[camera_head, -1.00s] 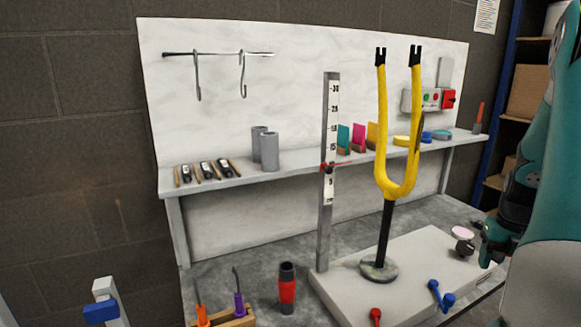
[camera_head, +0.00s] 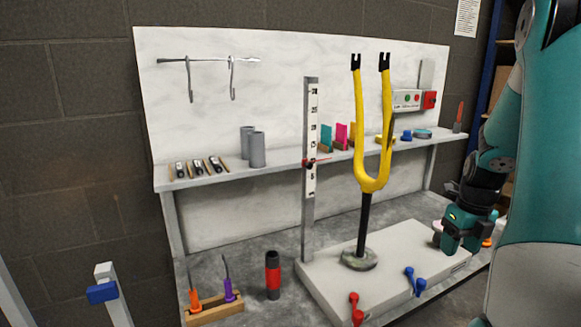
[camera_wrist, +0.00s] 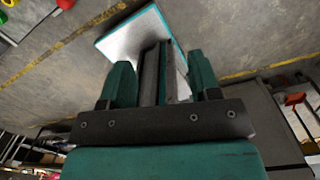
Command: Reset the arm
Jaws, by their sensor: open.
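My gripper (camera_head: 460,248) hangs open at the right end of the pale base block (camera_head: 310,283), in front of it in the head view. Whether it touches the block I cannot tell. In the wrist view my gripper (camera_wrist: 163,72) shows its two teal fingers apart, with nothing clearly held between them. The yellow fork (camera_head: 371,183) stands upright on a black post with a round foot on the block, left of my gripper and apart from it. My arm covers the right side of the head view.
A ruler post (camera_head: 309,215) stands left of the fork. A shelf (camera_head: 290,165) behind holds grey cylinders (camera_head: 253,148) and small parts. A red-and-black tool (camera_head: 273,275) and a tool rack (camera_head: 214,308) stand front left. Blue (camera_head: 415,282) and red (camera_head: 355,308) handles lie at the block's front.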

